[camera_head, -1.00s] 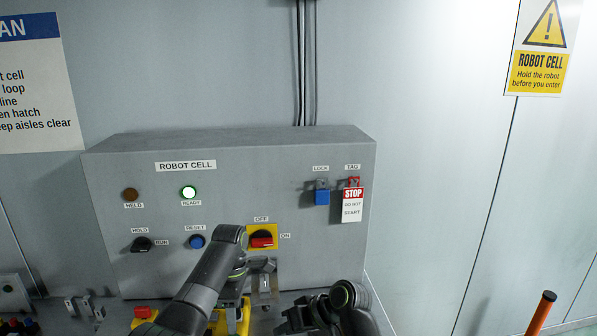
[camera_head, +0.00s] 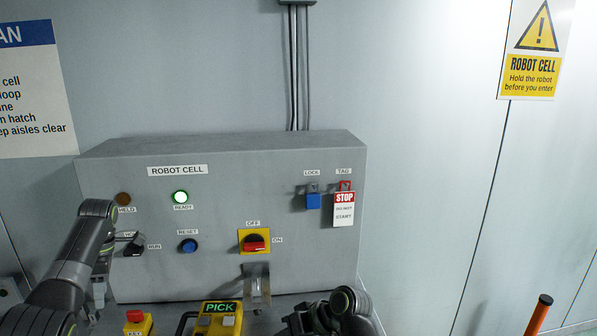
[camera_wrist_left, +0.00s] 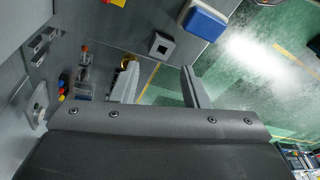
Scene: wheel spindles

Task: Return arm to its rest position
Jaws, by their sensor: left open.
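My left arm (camera_head: 72,262) comes in from the left in the head view, its elbow raised in front of the panel's left side. My left gripper (camera_head: 98,292) hangs low there, beside the HOLD/RUN knob (camera_head: 134,245), and is partly hidden by the arm. In the left wrist view the two fingers (camera_wrist_left: 160,88) stand apart with nothing between them. My right gripper (camera_head: 300,320) is low in the middle of the head view, dark and partly cut off; its jaws are not clear.
The grey ROBOT CELL panel (camera_head: 220,222) stands ahead with a red switch (camera_head: 254,243), blue lock (camera_head: 313,201) and STOP tag (camera_head: 344,210). A yellow PICK pendant (camera_head: 220,320) and a KEY block (camera_head: 138,327) sit in front.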

